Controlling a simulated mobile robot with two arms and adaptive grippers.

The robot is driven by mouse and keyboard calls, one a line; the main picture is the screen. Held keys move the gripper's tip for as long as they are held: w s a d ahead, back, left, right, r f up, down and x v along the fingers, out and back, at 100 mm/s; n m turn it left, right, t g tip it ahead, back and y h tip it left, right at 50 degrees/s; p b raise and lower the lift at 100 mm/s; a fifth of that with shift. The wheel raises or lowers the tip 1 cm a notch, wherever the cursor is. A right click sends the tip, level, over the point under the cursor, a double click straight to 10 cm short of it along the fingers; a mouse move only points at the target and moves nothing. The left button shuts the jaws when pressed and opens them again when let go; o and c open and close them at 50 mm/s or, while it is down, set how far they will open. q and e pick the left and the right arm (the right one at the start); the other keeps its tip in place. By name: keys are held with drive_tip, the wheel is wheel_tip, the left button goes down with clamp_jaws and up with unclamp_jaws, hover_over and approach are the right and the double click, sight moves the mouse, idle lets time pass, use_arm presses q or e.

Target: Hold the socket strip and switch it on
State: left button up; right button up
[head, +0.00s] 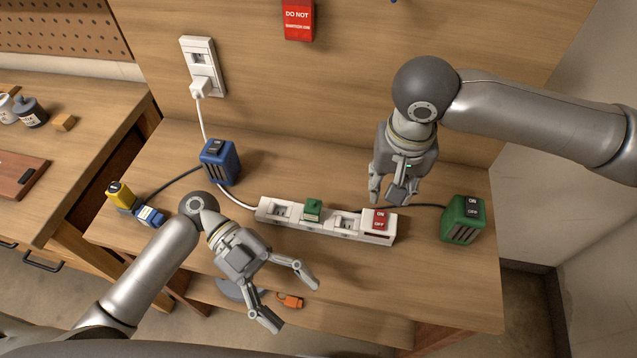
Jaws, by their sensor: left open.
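The white socket strip (348,221) lies on the wooden bench top, running from left to slightly lower right. A red rocker switch (380,220) marked ON and OFF is at its right end. My right gripper (389,197) is above and behind the strip's right end, fingers pointing down near the switch. Its finger gap is hard to make out.
A white cord runs from the wall outlet (199,52) to the strip. A blue box (220,162) stands behind left; a green box (462,219) with a switch stands right. A red sign (298,20) hangs behind.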

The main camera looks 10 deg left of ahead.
use_arm(q)
drive_tip(key=w+y, duration=0.1)
drive_tip(key=w+d+n+y, duration=0.2)
drive_tip(key=w+y, duration=0.1)
drive_tip(key=shift+w+d+r+g, duration=0.1)
drive_tip(key=shift+d+r+g, duration=0.15)
drive_tip(key=shift+r+g, duration=0.1)
drive_tip(key=w+r+n+t+y, duration=0.1)
drive_tip(key=w+n+t+y, duration=0.15)
drive_tip(key=w+y, duration=0.2)
wheel_tip(320, 180, up, 3)
drive_tip(key=n+t+y, duration=0.4)
drive_tip(key=n+t, duration=0.1)
hover_over(318, 215)
drive_tip(key=shift+w+a+r, duration=0.1)
drive_tip(key=shift+w, duration=0.15)
drive_tip(key=shift+w+r+t+y, duration=0.25)
drive_tip(key=shift+w+t, duration=0.15)
drive_tip(key=shift+w, duration=0.15)
wheel_tip(318, 215, down, 11)
drive_tip(key=shift+w+r, duration=0.1)
